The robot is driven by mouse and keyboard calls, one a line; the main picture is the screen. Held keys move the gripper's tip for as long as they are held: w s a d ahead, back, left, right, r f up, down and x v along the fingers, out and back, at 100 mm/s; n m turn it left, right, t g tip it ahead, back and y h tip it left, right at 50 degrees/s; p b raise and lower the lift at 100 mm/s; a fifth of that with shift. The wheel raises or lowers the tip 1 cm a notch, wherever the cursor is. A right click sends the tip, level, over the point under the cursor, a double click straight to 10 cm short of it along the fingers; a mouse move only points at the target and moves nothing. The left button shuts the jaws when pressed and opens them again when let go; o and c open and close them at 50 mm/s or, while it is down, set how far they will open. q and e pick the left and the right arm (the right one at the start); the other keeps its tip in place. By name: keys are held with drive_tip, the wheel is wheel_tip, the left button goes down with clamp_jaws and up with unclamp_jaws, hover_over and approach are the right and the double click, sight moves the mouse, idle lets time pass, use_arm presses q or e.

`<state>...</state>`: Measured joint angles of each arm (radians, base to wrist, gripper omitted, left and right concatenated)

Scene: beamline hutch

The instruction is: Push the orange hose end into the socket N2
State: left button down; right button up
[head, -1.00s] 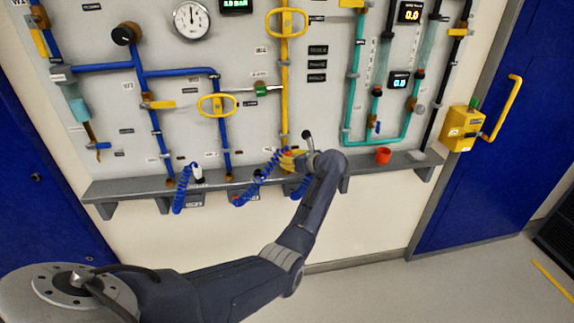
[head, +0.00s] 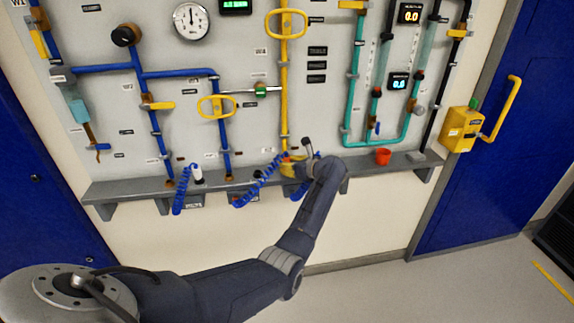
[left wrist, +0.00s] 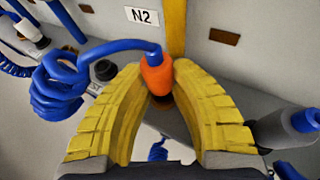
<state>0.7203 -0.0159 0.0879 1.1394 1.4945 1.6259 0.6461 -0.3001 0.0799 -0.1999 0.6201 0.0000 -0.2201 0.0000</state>
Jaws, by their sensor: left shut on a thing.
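The orange hose end (left wrist: 157,75) is between the yellow fingers of my left gripper (left wrist: 158,92) in the left wrist view, with a blue coiled hose (left wrist: 62,85) leaving its top to the left. The fingers are shut on it. The N2 label (left wrist: 141,16) is on the panel just behind, beside a yellow pipe. The socket itself I cannot make out; the hose end and fingers cover that spot, and a dark part shows under the orange. In the head view my left gripper (head: 291,166) is at the shelf below the yellow pipe (head: 284,95). My right gripper is not in view.
The grey shelf (head: 130,188) runs along the panel's foot. A white-ended hose (head: 197,173) stands to the left and a red-orange cup (head: 383,156) to the right. Blue pipes (head: 140,95) and green pipes (head: 350,105) rise above it. The floor in front looks clear.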

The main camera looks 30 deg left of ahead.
use_arm(q)
drive_tip(key=shift+f, duration=0.55)
idle(0.7)
drive_tip(key=shift+r, duration=0.25)
drive_tip(key=shift+r, duration=1.4)
drive_tip(key=shift+f, duration=0.2)
drive_tip(key=shift+f, duration=0.9)
drive_tip(key=shift+f, duration=0.5)
idle(0.6)
